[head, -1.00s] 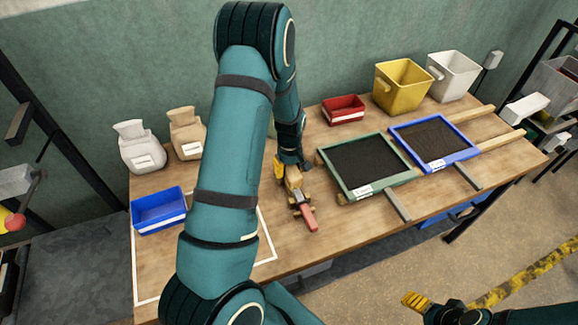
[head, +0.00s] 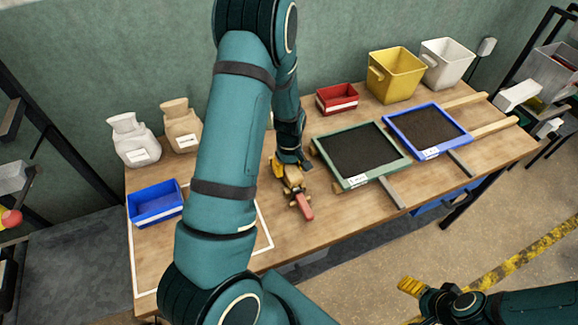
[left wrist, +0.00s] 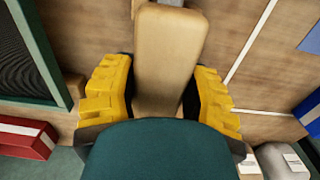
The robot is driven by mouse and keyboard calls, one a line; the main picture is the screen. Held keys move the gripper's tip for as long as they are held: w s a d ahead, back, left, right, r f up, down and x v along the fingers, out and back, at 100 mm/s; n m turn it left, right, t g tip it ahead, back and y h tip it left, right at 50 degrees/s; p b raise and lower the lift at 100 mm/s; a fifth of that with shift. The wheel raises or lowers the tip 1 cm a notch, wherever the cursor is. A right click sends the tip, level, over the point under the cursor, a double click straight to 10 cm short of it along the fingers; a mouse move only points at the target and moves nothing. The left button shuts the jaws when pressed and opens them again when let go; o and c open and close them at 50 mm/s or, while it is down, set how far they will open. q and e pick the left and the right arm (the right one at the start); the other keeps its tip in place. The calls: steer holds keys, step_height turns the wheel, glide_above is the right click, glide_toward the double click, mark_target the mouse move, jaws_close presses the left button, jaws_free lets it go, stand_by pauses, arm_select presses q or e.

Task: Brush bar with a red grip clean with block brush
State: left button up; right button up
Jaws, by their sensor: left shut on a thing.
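My left gripper (head: 283,174) is low over the middle of the table. Its yellow fingers (left wrist: 160,95) are shut on a tan wooden block, which looks like the block brush (left wrist: 168,50). The brush (head: 292,183) also shows in the head view. A red grip (head: 304,207), seemingly that of the bar, sticks out just in front of it. The rest of the bar is hidden, and I cannot tell whether brush and bar touch. My right gripper (head: 411,287) is at the lower right, off the table; its jaw opening is unclear.
A green-framed tray (head: 350,184) and a blue-framed tray (head: 426,154) lie to the right. A red bin (head: 338,105), yellow bin (head: 394,82) and white bin (head: 446,68) stand behind. A blue bin (head: 156,208) and two sacks are at left. The front middle is clear.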

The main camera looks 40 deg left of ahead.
arm_select(q)
steer(key=shift+w+a+f, duration=0.1)
steer(key=shift+w+a, duration=0.1)
steer(key=shift+a, duration=0.25)
steer(key=shift+w+a, duration=0.2)
steer(key=shift+a, duration=0.25)
steer(key=shift+w+a+b, duration=0.25)
steer(key=shift+w+a, duration=0.05)
steer(key=shift+a, duration=0.3)
steer(key=shift+w+a+b, duration=0.25)
steer(key=shift+w+a, duration=0.05)
steer(key=shift+a, duration=0.3)
steer(key=shift+s+d+r+p, duration=0.15)
steer(key=shift+s+d+p, duration=0.1)
steer(key=shift+d, duration=0.3)
steer(key=shift+s+d+r+p, duration=0.15)
steer(key=shift+s+d, duration=0.1)
steer(key=shift+d, duration=0.3)
steer(key=shift+s+d+f, duration=0.1)
steer(key=shift+s+d, duration=0.2)
steer(key=shift+d, duration=0.25)
steer(key=shift+s+d+f, duration=0.1)
steer(key=shift+s+d, duration=0.15)
steer(key=shift+d, duration=0.3)
step_height(320, 180, up, 8)
steer(key=p, duration=0.6)
steer(key=shift+p, duration=0.35)
